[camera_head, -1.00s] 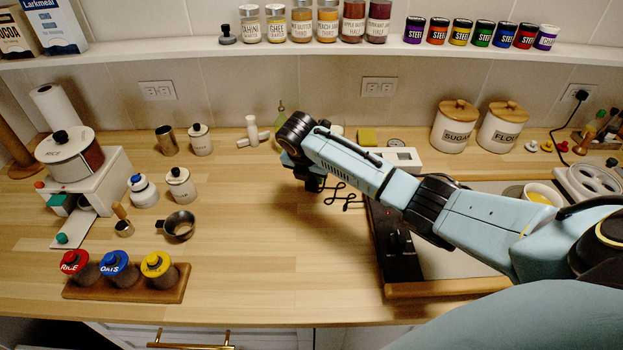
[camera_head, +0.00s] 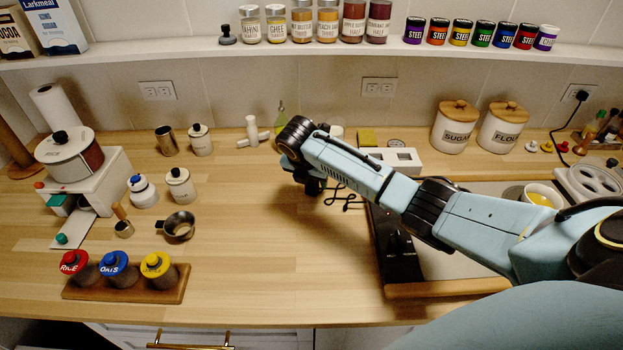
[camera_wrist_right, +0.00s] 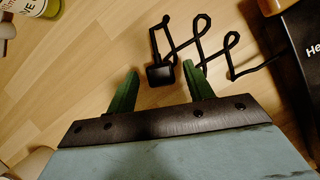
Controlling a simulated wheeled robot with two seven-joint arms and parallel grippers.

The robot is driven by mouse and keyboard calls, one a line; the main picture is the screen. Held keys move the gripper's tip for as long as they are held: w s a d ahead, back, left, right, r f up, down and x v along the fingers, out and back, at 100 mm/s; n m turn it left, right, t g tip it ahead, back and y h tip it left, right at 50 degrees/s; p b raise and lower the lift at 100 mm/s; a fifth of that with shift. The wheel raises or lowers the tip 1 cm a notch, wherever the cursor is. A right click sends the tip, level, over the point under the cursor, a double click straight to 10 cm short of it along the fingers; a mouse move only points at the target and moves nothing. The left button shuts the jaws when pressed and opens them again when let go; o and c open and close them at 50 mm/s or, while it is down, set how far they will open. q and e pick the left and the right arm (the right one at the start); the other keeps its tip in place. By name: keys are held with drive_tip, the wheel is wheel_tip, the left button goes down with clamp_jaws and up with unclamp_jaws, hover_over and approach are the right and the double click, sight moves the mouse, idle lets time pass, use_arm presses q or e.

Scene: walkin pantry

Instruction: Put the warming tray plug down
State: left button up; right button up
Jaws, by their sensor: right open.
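The warming tray plug (camera_wrist_right: 160,76) is a small black block with a black looping cord (camera_wrist_right: 200,42). In the right wrist view it lies between the tips of my right gripper's green fingers (camera_wrist_right: 160,68), with a visible gap on each side. My right gripper (camera_head: 312,188) is open, low over the wooden counter, and in the head view it hides the plug. The cord also shows in the head view (camera_head: 346,199), running to the warming tray (camera_head: 397,262) on the right, which has a black panel and a wooden front edge. My left gripper is out of view.
A wall outlet (camera_head: 378,88) is behind. A white device (camera_head: 395,158) and sugar and flour canisters (camera_head: 453,128) stand at the back right. The counter's middle is clear.

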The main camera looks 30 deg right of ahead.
drive_tip(key=p+v, duration=0.1)
drive_tip(key=v, duration=1)
drive_tip(key=shift+r, duration=0.25)
drive_tip(key=shift+s+a, duration=0.1)
